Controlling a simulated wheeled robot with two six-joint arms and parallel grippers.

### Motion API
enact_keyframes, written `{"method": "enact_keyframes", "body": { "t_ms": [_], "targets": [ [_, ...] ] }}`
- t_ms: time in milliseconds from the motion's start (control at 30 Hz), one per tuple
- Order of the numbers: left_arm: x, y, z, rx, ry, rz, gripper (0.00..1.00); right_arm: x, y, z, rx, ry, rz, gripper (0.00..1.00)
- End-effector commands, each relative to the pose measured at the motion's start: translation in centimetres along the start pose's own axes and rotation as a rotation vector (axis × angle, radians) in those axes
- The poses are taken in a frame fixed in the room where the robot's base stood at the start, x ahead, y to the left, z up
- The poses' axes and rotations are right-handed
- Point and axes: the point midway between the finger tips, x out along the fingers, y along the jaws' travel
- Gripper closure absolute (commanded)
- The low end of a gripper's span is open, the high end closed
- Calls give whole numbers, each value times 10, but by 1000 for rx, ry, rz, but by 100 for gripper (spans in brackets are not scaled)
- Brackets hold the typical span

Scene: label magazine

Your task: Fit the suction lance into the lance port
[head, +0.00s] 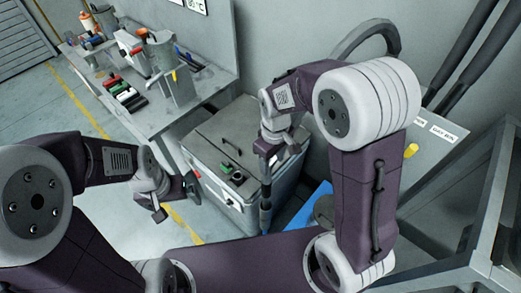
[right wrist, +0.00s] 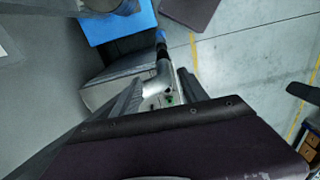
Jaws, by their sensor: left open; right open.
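The suction lance (head: 266,192) is a dark, slim upright rod beside the front of a grey lidded chest (head: 207,129). My right gripper (head: 268,148) is open at its upper end. In the right wrist view, the lance (right wrist: 162,58) shows a black lower part and a silver part between the open fingers (right wrist: 160,100); I cannot tell whether they touch it. Green and black round fittings (head: 232,173) are on the chest lid, left of the lance; I cannot tell which is the lance port. My left gripper (head: 168,203) is open and empty, left of the chest.
A grey bench (head: 150,122) with bottles, coloured rolls and a metal jug (head: 165,62) stands at the back left. A blue sheet or mat (head: 308,205) lies right of the chest. A grey metal frame (head: 490,215) stands at the right. The floor at left is clear.

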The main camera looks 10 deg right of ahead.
Motion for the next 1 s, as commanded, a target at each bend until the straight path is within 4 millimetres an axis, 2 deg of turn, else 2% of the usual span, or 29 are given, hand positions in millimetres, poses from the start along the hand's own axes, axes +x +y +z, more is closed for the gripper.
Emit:
{"method": "enact_keyframes", "body": {
  "t_ms": [133,333,700,833,1000],
  "targets": [
    [-5,0,-1,0,0,0,0,-5,-1,-3,-20,-3,-1,49],
    [-5,0,-1,0,0,0,0,1,-1,-3,-20,-6,-2,49],
    [-14,0,-2,0,0,0,0,68,-2,-2,-19,-8,-3,49],
    [-15,0,-2,0,0,0,0,82,-1,-2,-19,-5,-2,49],
    [-15,0,-2,0,0,0,0,87,-1,-3,-19,-3,-1,49]
  ]
}}
